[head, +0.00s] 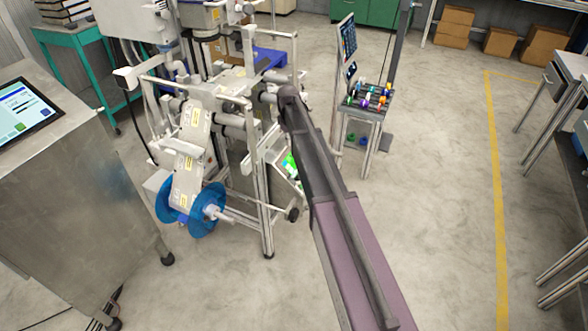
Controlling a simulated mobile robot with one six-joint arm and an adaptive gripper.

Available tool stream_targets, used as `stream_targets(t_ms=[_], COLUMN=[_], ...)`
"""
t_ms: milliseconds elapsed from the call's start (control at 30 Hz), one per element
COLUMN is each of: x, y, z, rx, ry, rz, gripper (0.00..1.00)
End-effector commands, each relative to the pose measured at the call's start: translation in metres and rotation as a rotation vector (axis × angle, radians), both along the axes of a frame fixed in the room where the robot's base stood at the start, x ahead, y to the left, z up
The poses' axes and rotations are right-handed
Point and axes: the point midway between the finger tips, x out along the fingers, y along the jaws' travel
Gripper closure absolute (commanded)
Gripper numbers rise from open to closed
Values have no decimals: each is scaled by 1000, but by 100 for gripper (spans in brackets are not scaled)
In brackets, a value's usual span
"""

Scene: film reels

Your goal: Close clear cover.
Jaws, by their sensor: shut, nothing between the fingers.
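A labelling machine (225,85) with pale metal bars stands left of centre. A blue film reel (207,212) is at its lower front, with a pale film strip carrying yellow labels (190,150) running up from it. I cannot make out a clear cover for certain; pale bar frames stand at the machine's left and right sides, and any clear panel in them does not show. My arm reaches from the bottom right up to the machine's right side. Its far end is beside the right-hand bars; whether it touches them cannot be told. My gripper is hidden there.
A steel cabinet with a screen (25,108) stands at the left. A small stand with coloured items (370,98) is behind my arm. Cardboard boxes (455,28) lie at the back right, and benches line the right edge. The floor (430,170) right of my arm is clear.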

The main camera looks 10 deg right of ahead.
Motion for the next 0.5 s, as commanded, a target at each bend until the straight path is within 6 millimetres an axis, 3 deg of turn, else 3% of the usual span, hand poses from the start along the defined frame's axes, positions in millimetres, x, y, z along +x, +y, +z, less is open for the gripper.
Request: stream_targets(t_ms=[500], x=[0], y=[1], z=[-21], rx=[0], ry=[0], rz=[0], gripper=[100])
